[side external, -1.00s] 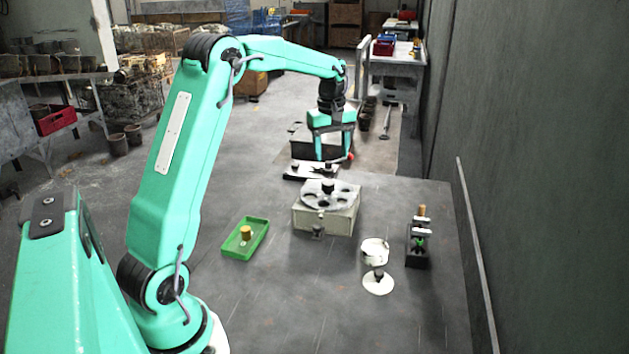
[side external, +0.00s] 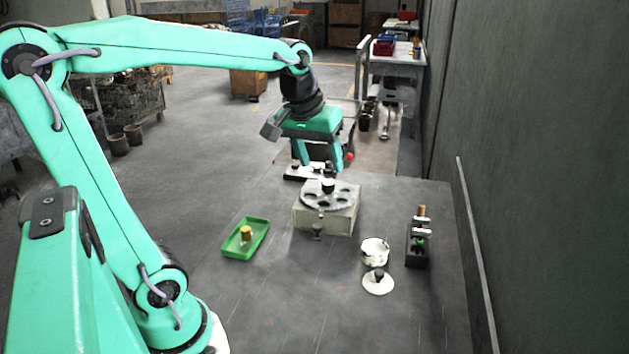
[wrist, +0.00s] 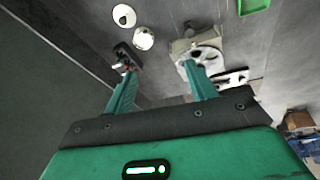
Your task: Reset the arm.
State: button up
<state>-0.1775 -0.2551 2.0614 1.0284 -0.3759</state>
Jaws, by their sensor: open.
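My gripper (side external: 318,166) is open and empty, tilted, in the air over the far side of the table in the side view. It also shows in the wrist view (wrist: 159,69), with its two fingers spread and nothing between them. In the side view the fingertips appear just behind the grey box (side external: 325,219) that carries a round disc with holes (side external: 341,200). Whether they touch anything there I cannot tell for sure.
A green tray (side external: 234,252) with a brass cylinder (side external: 246,233) lies left of the box. A white cup (side external: 374,254), a white disc (side external: 378,287) and a black fixture (side external: 417,254) stand to its right. A grey wall (side external: 540,180) bounds the right side. The table front is clear.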

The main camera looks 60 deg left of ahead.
jog(key=s+d+f+m+t, duration=0.1)
jog(key=s+d+m, duration=0.2)
jog(key=s, duration=0.2)
jog(key=s+d+f+m+t, duration=0.1)
jog(key=s+d+f+m, duration=0.1)
jog(key=s, duration=0.4)
jog(key=shift+d+f+m+h, duration=0.3)
jog(key=shift+d+m, duration=0.2)
jog(key=shift+m, duration=0.2)
